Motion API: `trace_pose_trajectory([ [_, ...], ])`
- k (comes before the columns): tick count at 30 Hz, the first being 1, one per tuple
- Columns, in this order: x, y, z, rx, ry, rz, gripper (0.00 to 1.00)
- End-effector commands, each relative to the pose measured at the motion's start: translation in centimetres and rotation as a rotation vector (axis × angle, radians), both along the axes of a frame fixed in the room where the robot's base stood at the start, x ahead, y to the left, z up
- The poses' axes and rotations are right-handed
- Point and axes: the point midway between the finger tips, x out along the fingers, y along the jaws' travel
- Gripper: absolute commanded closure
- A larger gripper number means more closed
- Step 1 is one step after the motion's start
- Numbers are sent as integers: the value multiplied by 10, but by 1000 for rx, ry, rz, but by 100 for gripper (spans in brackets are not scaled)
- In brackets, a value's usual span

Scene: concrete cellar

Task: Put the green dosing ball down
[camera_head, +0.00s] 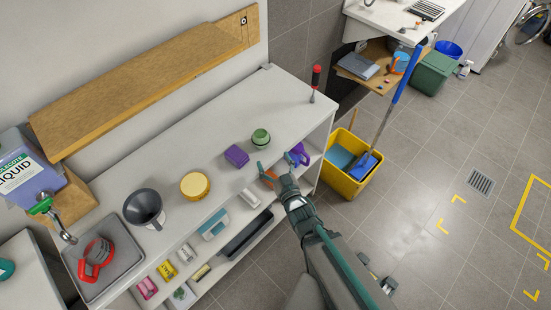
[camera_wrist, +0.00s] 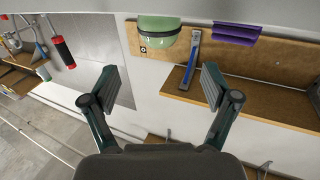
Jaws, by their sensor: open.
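The green dosing ball (camera_head: 260,137) rests on the white worktop (camera_head: 225,131), close to its front edge, right of a purple block (camera_head: 236,156). In the wrist view the ball (camera_wrist: 158,28) shows at the top, beyond my fingertips, with the purple block (camera_wrist: 236,34) to its right. My gripper (camera_head: 277,167) is in front of the worktop edge, nearer the camera than the ball. In the wrist view my gripper (camera_wrist: 157,82) has its two fingers wide apart with nothing between them. The ball is apart from both fingers.
A red-handled screwdriver (camera_head: 315,83) stands toward the worktop's far right end. A yellow tub (camera_head: 195,185), a dark funnel (camera_head: 144,206) and a grey tray (camera_head: 117,278) are to the left. A purple object (camera_head: 299,153) is beside my gripper. A yellow bucket (camera_head: 350,178) stands right.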

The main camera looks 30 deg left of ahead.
Motion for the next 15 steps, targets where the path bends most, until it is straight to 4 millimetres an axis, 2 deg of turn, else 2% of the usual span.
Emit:
trace_pose_trajectory([
  [5, 0, -4, -2, -7, 5, -5, 13],
  [8, 9, -15, -16, -44, 33, -33, 13],
  [11, 28, -41, -46, -132, 105, -98, 13],
  [14, 50, -88, -94, -265, 228, -194, 13],
  [15, 56, -112, -116, -327, 292, -237, 13],
])
